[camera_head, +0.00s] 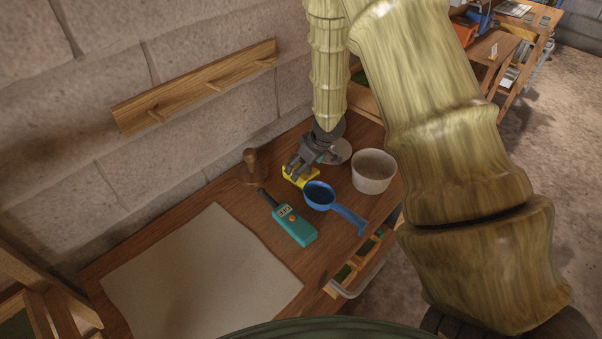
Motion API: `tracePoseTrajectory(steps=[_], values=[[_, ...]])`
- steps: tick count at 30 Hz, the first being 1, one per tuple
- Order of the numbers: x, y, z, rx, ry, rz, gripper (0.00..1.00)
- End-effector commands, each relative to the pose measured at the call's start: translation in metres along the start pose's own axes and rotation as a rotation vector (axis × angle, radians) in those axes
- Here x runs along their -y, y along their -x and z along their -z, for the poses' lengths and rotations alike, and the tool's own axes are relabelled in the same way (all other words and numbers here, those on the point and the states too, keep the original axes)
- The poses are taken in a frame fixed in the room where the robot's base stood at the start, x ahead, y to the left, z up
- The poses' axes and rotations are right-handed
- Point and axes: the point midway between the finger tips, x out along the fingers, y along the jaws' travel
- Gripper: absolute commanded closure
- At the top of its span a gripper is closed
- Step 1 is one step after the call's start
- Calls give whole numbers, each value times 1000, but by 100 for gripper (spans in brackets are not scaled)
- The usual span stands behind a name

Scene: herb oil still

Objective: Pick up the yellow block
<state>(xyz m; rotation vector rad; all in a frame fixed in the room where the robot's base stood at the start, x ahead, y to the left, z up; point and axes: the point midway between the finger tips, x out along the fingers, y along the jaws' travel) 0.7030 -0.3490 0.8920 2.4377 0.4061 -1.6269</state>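The yellow block (291,177) lies on the wooden bench top, behind the blue ladle. My gripper (301,171) hangs from above right over the block, and its dark fingers overlap the block in the picture. The fingers and the gripper body hide part of the block. I cannot tell whether the fingers touch the block or stand apart around it.
Close by are the blue ladle (320,195), a teal meter (295,226), a cream pot (373,171) and a wooden pestle-like object (253,168). A pale cloth (200,280) covers the bench's front left. A peg rail (195,87) is on the stone wall.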

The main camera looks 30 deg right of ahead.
Motion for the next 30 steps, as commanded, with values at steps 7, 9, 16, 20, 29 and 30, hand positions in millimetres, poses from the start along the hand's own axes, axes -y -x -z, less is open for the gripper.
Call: tracePoseTrajectory(steps=[7, 9, 16, 20, 29, 30], values=[[-4, -18, 0, 3, -1, 0, 8], [-5, -24, -1, 3, -1, 0, 8], [-6, -43, 0, 2, -2, -1, 8], [-6, -48, 0, 1, -1, 0, 8], [-6, -49, 0, 1, -1, 0, 14], [-6, -49, 0, 1, -1, 0, 21]])
